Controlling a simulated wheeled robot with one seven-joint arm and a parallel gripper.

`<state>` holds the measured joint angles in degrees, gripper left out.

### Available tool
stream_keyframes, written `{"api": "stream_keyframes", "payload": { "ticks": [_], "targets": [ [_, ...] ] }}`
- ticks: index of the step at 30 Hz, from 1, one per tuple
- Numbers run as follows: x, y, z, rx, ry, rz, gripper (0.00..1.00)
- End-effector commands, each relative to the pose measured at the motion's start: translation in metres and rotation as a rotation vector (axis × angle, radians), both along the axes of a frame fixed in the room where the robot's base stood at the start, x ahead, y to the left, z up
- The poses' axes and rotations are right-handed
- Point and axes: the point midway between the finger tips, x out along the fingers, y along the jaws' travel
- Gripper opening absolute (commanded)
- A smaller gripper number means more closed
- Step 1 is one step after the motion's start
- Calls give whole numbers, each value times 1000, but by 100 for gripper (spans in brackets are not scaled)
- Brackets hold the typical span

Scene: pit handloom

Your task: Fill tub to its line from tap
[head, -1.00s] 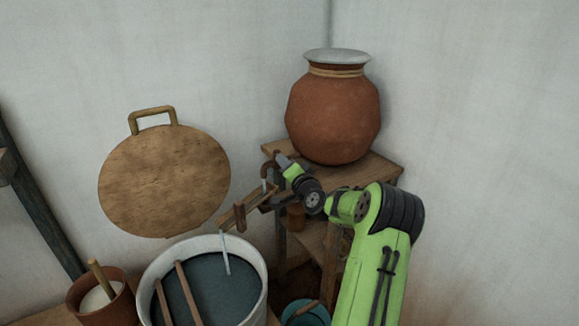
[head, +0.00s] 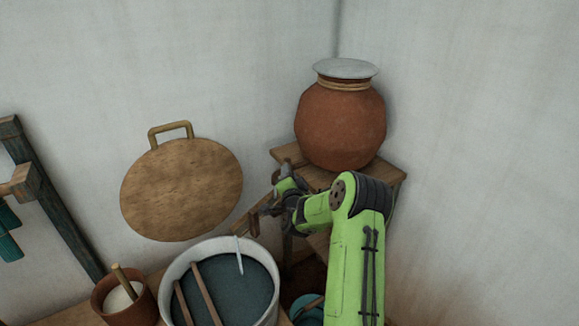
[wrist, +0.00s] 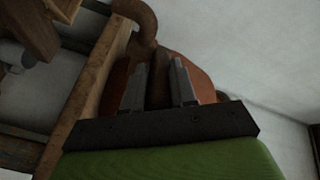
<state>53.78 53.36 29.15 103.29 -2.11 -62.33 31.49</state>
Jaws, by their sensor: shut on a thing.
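The white-rimmed tub (head: 176,268) stands low in the head view, holding dark blue liquid. A thin pale streak (head: 239,255), looking like water, drops to its surface from the end of a wooden trough (head: 252,215). I cannot make out the tub's line. The clay pot (head: 340,122) sits on a wooden stand (head: 388,178). My gripper (head: 284,170) is at the pot's lower left. In the wrist view my gripper (wrist: 160,80) is shut on a dark brown piece (wrist: 158,92), apparently the tap's handle, below a curved brown pipe (wrist: 142,18). The head view mostly hides the tap.
A round board with a handle (head: 182,190) leans on the wall behind the tub. Two sticks (head: 206,290) lie across the tub. A small clay pot (head: 103,292) stands at its left, and a teal vessel (head: 306,312) at its right.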

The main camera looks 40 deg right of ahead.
Motion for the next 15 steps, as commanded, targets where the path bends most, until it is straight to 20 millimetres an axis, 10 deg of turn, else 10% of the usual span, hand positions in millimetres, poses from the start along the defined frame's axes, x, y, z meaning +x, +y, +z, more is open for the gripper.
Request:
{"api": "stream_keyframes", "payload": {
  "ticks": [11, 12, 15],
  "targets": [
    [-1, 0, -2, -5, 4, -8, 0],
    [-1, 0, -2, -4, 4, -8, 32],
    [0, 0, -2, -4, 3, -7, 48]
  ]
}}
